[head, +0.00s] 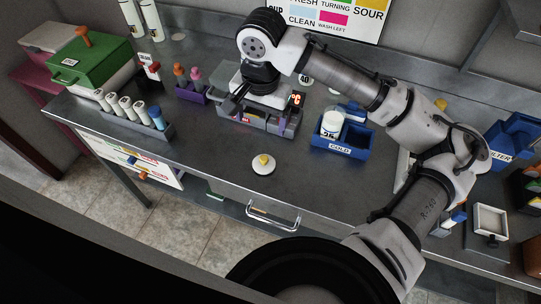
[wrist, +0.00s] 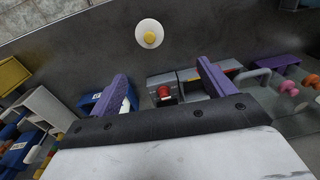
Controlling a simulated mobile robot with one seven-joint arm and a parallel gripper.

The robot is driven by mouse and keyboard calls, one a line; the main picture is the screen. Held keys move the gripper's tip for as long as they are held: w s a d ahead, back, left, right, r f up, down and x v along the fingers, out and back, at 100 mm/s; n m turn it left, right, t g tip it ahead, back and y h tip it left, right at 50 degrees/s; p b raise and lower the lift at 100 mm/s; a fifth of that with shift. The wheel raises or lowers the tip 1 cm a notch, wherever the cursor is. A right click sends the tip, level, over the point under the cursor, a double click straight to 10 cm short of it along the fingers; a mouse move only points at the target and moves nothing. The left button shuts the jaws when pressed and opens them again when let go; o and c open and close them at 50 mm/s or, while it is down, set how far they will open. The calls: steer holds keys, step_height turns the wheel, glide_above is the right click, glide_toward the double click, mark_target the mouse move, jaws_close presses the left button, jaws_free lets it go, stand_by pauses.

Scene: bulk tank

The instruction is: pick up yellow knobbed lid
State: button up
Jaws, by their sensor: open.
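The yellow knobbed lid (head: 263,164) is a small white disc with a yellow knob. It lies flat on the dark counter near the front edge, in front of the grey device. In the wrist view the lid (wrist: 149,34) is at the top, beyond the fingertips and clear of them. My gripper (wrist: 163,70) is open and empty, its two purple fingers apart. In the head view it is over the grey device, behind the lid, and its fingers are partly hidden.
The grey device (head: 270,122) with a red display stands behind the lid. A blue COLD bin (head: 342,149) holding a white jar is to its right. A rack of bottles (head: 160,131) and a purple holder (head: 192,93) are to the left. The counter around the lid is clear.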

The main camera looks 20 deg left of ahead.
steer(key=shift+h, duration=0.3)
steer(key=f, duration=0.2)
steer(key=s+f+b, duration=0.1)
steer(key=f, duration=0.2)
steer(key=d+f, duration=0.1)
steer(key=f, duration=0.1)
steer(key=shift+s+d+f+b, duration=0.1)
steer(key=shift+s+f+b, duration=0.05)
steer(key=shift+f+b, duration=0.2)
steer(key=f+b, duration=0.6)
steer(key=shift+w+f+b, duration=0.2)
steer(key=shift+b, duration=0.15)
steer(key=shift+r, duration=0.1)
steer(key=shift+a, duration=0.2)
steer(key=c, duration=1.1)
